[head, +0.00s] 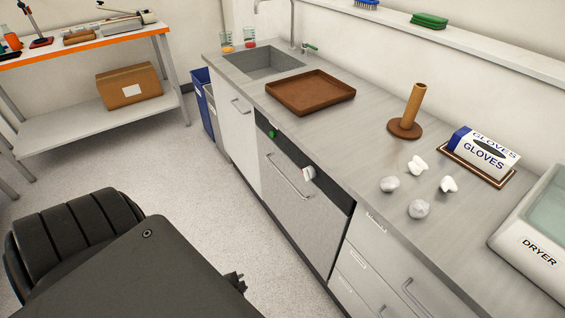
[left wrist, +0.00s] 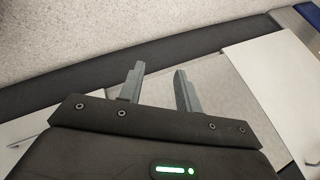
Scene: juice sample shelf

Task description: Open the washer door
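The washer door (head: 294,205) is a grey front panel under the counter with a bar handle (head: 288,176) near its top. It looks shut and flush with the cabinets. Above it runs a dark control strip (head: 325,188) with a green button (head: 272,134) and a white knob (head: 308,173). My left gripper (left wrist: 159,75) is open in the left wrist view, with nothing between its two grey fingers. In the head view my left arm fills the lower left, apart from the door, and the fingers are mostly hidden. My right gripper is not in view.
The counter holds a sink (head: 265,62), a brown tray (head: 310,92), a roll stand (head: 405,127), a gloves box (head: 484,151), several crumpled white items and a dryer (head: 535,245). The floor (head: 185,175) before the washer is clear.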

